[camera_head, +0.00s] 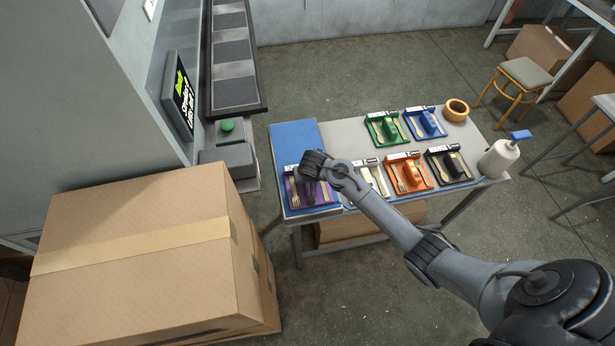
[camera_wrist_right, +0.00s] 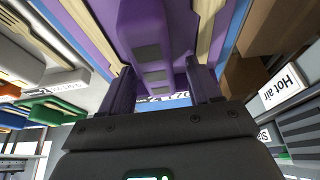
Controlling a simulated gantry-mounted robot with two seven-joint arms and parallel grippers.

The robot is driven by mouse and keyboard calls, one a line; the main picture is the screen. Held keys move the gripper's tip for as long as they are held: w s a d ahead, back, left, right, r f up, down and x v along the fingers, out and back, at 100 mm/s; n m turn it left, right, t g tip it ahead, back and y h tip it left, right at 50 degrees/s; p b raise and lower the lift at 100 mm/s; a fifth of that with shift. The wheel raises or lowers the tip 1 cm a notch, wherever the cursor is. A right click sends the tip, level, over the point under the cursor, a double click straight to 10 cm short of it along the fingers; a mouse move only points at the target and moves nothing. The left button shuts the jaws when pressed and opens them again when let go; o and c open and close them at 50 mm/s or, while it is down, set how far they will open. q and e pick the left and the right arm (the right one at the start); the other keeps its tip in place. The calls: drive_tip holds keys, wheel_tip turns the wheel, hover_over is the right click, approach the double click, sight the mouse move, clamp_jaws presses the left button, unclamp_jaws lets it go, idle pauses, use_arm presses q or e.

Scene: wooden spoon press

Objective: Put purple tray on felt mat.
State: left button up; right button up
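The purple tray (camera_head: 293,190) holds a wooden fork and lies over the front part of the blue felt mat (camera_head: 296,140), at the left end of the table. Whether it rests fully on the mat is hidden by my gripper. My right gripper (camera_head: 309,180) is over the tray. In the right wrist view its two fingers (camera_wrist_right: 160,88) stand apart, one on each side of the tray's raised purple block (camera_wrist_right: 148,40). I cannot tell whether they press on it. My left gripper is not in view.
On the table (camera_head: 345,134) stand green (camera_head: 376,132), blue (camera_head: 415,125), orange (camera_head: 408,174), black (camera_head: 448,167) and white (camera_head: 372,178) cutlery trays. A wooden bowl (camera_head: 456,110) and a white bottle (camera_head: 498,158) are at the right end. A large cardboard box (camera_head: 140,250) is front left.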

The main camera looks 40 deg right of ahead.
drive_tip(key=shift+s+a+r, duration=0.15)
drive_tip(key=shift+r, duration=0.45)
drive_tip(key=p+v, duration=0.3)
drive_tip(key=v, duration=0.8)
drive_tip(key=s+a+n+y, duration=0.1)
drive_tip(key=s+a+n, duration=0.3)
drive_tip(key=s, duration=0.8)
drive_tip(key=s+a+n+y, duration=0.1)
drive_tip(key=s+a+n, duration=0.2)
drive_tip(key=s, duration=0.9)
drive_tip(key=a+r, duration=0.1)
drive_tip(key=a, duration=0.2)
drive_tip(key=shift+s+a+n, duration=0.2)
drive_tip(key=shift+a+n, duration=0.2)
